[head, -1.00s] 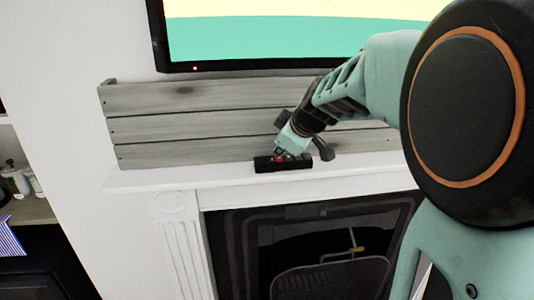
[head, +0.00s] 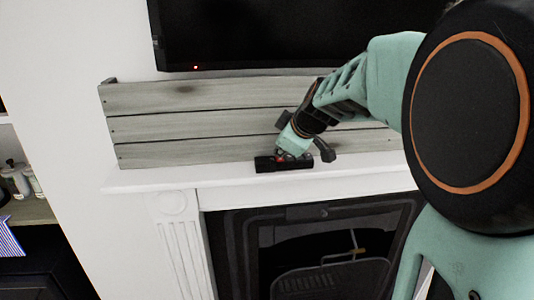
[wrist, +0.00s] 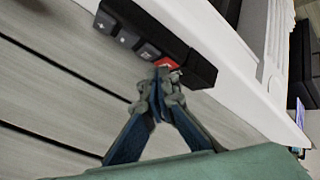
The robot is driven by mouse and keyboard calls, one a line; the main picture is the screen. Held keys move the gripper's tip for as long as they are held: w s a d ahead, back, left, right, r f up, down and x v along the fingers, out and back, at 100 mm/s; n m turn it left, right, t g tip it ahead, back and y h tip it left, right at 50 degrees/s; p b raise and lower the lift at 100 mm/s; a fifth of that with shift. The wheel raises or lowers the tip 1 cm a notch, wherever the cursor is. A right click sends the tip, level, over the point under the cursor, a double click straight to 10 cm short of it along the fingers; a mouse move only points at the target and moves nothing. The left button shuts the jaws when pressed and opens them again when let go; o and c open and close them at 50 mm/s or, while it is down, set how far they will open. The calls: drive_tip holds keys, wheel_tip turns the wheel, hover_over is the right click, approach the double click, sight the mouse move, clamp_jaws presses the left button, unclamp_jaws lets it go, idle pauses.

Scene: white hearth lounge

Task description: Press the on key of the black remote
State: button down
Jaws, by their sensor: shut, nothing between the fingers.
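The black remote (head: 264,164) lies on the white mantel shelf, in front of grey wooden slats. In the wrist view the remote (wrist: 200,70) shows a row of dark grey keys with pale marks and one red key (wrist: 166,63). My gripper (wrist: 166,76) is shut and empty, its fingertips at the edge of the red key; I cannot tell whether they touch it. In the head view my gripper (head: 283,155) reaches down to the remote and partly hides its top. The television (head: 290,38) above has a dark screen and a small red light on its lower frame.
The white mantel shelf (head: 140,180) is narrow, with the slat panel (head: 190,125) close behind the remote. The fireplace (head: 320,250) opens below. Bottles (head: 20,181) stand on a shelf at the far left. The mantel left of the remote is clear.

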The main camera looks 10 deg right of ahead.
drive_tip(key=shift+r, duration=0.75)
drive_tip(key=shift+p, duration=0.3)
drive_tip(key=shift+r+p, duration=1.3)
drive_tip(key=shift+r, duration=1.25)
drive_tip(key=shift+f, duration=0.1)
